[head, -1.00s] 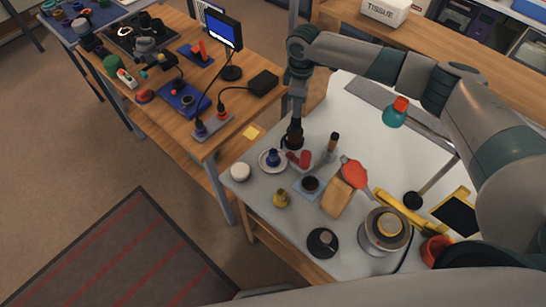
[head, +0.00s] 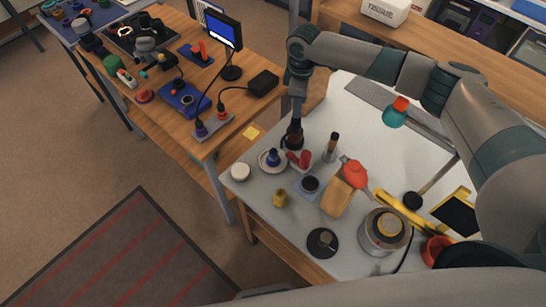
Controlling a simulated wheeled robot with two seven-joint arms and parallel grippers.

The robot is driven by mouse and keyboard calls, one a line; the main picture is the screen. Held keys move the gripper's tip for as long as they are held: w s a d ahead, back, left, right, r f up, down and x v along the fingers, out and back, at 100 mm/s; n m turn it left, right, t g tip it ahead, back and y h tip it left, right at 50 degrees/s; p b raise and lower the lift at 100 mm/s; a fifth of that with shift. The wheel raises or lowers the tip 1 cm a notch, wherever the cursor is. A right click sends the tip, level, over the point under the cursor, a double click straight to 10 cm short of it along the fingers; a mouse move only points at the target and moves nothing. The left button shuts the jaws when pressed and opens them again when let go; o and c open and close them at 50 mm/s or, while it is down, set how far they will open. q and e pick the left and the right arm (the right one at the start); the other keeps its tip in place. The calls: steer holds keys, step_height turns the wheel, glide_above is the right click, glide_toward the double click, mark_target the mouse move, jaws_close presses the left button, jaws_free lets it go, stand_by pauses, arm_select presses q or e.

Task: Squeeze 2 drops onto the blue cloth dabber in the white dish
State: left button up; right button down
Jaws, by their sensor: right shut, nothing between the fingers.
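The white dish (head: 264,165) sits near the left edge of the white table, with the small blue dabber (head: 273,155) upright in it. My right gripper (head: 294,143) points down just right of and behind the dish. It is shut with nothing held, and its dark fingertips are hard to make out. A small red thing (head: 305,158) lies just below it, beside the dish; I cannot tell whether they touch. A slim dark-topped item (head: 332,145) stands to the right. I cannot tell which thing is the dropper. My left gripper is out of view.
Around the dish are a white round jar (head: 240,172), a small yellow bottle (head: 279,198), a dark cup on a blue pad (head: 310,184) and a wooden board (head: 337,199). A metal pot-like item (head: 384,232) stands at the front.

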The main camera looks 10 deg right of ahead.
steer(key=shift+f, duration=0.5)
steer(key=shift+f+b, duration=0.35)
steer(key=shift+f, duration=0.35)
steer(key=shift+s+r, duration=0.1)
steer(key=shift+r, duration=0.1)
steer(key=shift+r+p, duration=0.95)
steer(key=shift+p, duration=0.2)
steer(key=shift+f, duration=0.25)
